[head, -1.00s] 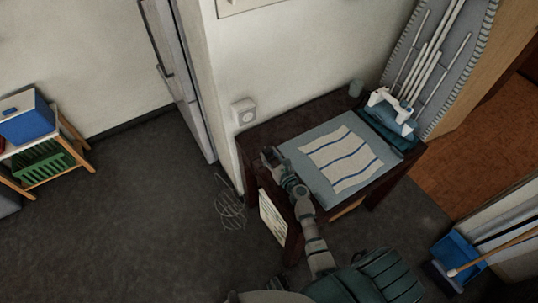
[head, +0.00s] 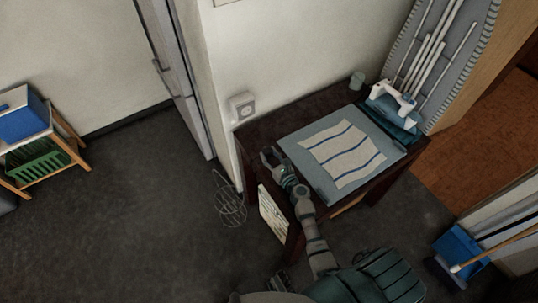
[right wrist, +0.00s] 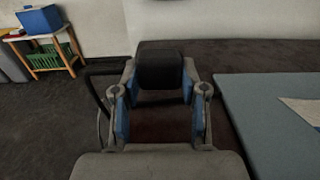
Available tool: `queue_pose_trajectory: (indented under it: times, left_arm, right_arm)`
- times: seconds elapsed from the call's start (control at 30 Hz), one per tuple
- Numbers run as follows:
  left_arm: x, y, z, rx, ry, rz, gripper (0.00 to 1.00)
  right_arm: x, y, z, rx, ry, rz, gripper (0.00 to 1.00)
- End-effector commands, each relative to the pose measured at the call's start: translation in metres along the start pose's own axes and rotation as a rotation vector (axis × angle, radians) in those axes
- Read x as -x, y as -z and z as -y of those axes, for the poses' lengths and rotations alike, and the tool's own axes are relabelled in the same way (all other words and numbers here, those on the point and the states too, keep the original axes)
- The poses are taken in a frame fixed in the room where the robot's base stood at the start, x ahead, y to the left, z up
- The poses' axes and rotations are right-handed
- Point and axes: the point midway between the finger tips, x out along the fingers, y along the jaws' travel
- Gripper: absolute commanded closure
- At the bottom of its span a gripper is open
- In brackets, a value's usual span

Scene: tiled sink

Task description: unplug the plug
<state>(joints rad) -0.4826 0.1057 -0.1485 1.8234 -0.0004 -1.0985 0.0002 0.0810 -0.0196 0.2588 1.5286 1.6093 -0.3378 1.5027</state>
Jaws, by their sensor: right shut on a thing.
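The wall socket (head: 242,107) is a white square on the wall, at the back left corner of the dark table. My right gripper (head: 270,158) is above the left end of the table, below and right of the socket and apart from it. In the right wrist view the right gripper (right wrist: 160,92) is shut on a dark block, the plug (right wrist: 160,70). A dark cord (right wrist: 93,90) curves down on its left. In the head view the plug cannot be made out at the gripper.
A shelf (head: 65,150) stands far left on open floor.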

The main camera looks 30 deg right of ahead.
Motion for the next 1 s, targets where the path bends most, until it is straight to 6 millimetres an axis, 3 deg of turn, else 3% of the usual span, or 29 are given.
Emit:
queue_pose_trajectory:
  times: [0.23, 0.27, 0.37, 0.73, 0.87, 1.0]
  left_arm:
    - [0.0, 0.0, 0.0, 0.0, 0.0, 0.002, 0.6]
    - [0.0, 0.0, 0.0, 0.0, 0.0, 0.002, 0.6]
    - [0.0, 0.0, 0.0, 0.0, 0.0, 0.002, 0.6]
    - [0.0, 0.001, 0.001, 0.0, 0.001, -0.002, 0.6]
    - [0.0, 0.001, 0.0, 0.0, 0.001, -0.002, 0.6]
    - [0.0, 0.0, 0.0, 0.0, 0.001, -0.001, 0.6]
  right_arm:
    - [0.0, -0.001, 0.0, 0.0, 0.0, 0.001, 1.0]
    - [0.0, -0.001, 0.0, 0.0, 0.0, 0.001, 0.5]
    - [0.0, 0.0, 0.0, 0.0, 0.0, 0.001, 0.28]
    - [0.005, 0.001, 0.0, 0.0, 0.0, -0.001, 0.28]
    - [0.025, 0.002, 0.0, 0.0, 0.0, -0.002, 0.28]
    - [0.057, 0.002, 0.0, 0.0, 0.001, -0.003, 0.28]
